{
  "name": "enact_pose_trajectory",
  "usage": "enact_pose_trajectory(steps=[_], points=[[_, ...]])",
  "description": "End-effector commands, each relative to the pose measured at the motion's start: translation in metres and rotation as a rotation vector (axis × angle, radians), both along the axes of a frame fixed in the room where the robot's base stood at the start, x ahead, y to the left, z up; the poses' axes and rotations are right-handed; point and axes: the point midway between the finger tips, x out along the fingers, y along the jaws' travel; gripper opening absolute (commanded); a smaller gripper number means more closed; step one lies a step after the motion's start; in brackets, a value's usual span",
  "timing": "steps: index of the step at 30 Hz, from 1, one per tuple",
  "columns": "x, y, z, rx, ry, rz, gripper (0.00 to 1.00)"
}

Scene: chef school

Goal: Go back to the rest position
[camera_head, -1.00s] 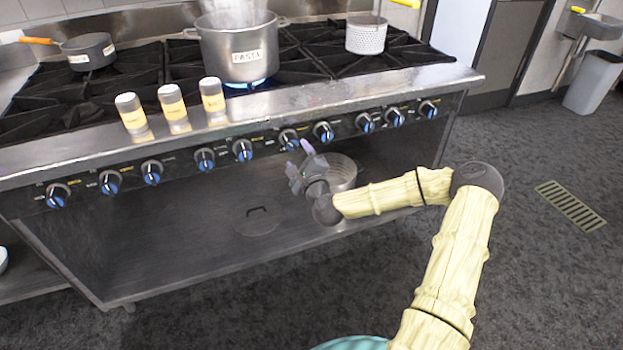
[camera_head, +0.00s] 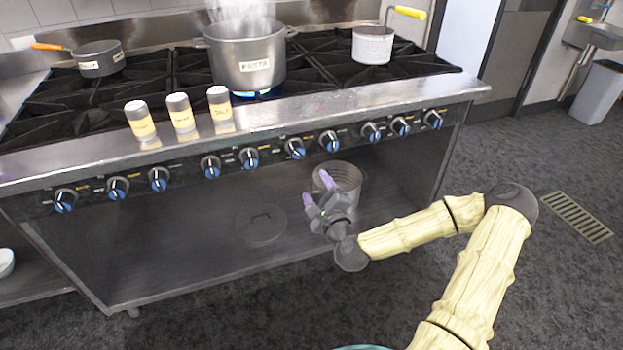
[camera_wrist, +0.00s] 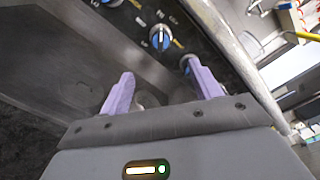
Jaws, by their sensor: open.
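My gripper (camera_head: 322,190) is in front of the stove, below the row of knobs, with nothing between its purple fingers. In the wrist view the two fingers of my gripper (camera_wrist: 165,88) are spread apart and empty, pointing toward the stove front and its knobs. My arm comes in from the lower right, with its elbow bent over the floor. My gripper is apart from the knobs, and a metal pot (camera_head: 348,190) on the lower shelf is behind it.
A lid (camera_head: 262,225) lies on the lower shelf. Floor to the right, around a drain grate (camera_head: 577,217), is clear.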

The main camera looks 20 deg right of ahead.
Motion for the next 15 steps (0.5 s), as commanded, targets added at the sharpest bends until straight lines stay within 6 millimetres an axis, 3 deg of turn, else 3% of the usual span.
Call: enact_pose_trajectory(steps=[7, 11, 15], points=[[-0.001, 0.007, -0.004, -0.037, 0.015, 0.028, 0.63], [-0.006, 0.034, -0.019, -0.181, 0.072, 0.140, 0.63], [-0.022, 0.069, -0.048, -0.436, 0.167, 0.327, 0.63]])
